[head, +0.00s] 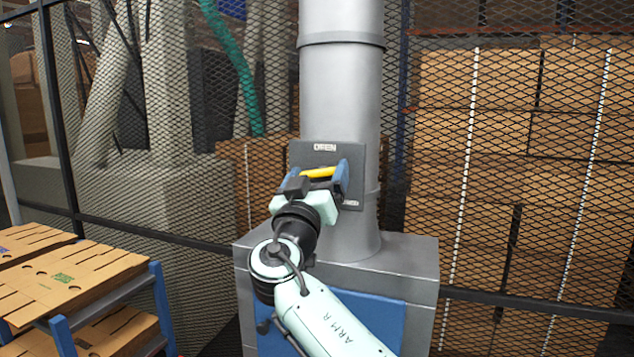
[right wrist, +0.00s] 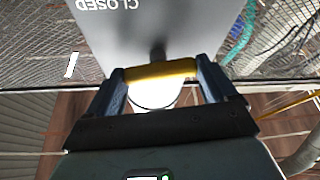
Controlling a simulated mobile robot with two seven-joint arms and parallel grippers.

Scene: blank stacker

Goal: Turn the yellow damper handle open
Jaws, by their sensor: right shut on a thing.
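The yellow damper handle (head: 317,172) sits in front of a dark grey plate (head: 371,160) on the upright metal duct. The plate is marked OPEN at its top, and small lettering shows at its lower right. The handle lies nearly level in the head view, its right end slightly higher. My right gripper (head: 320,178) is shut on the handle, with one blue finger at each end. In the right wrist view the handle (right wrist: 161,70) spans between the fingers, and the word CLOSED shows upside down on the plate. My left gripper is out of view.
The duct (head: 340,90) rises from a grey cabinet (head: 420,257) with a blue front. A blue-framed cart (head: 160,300) with flat cardboard blanks (head: 70,280) stands at the left. Mesh fencing (head: 180,210) runs behind, with stacked cardboard (head: 560,150) beyond it at the right.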

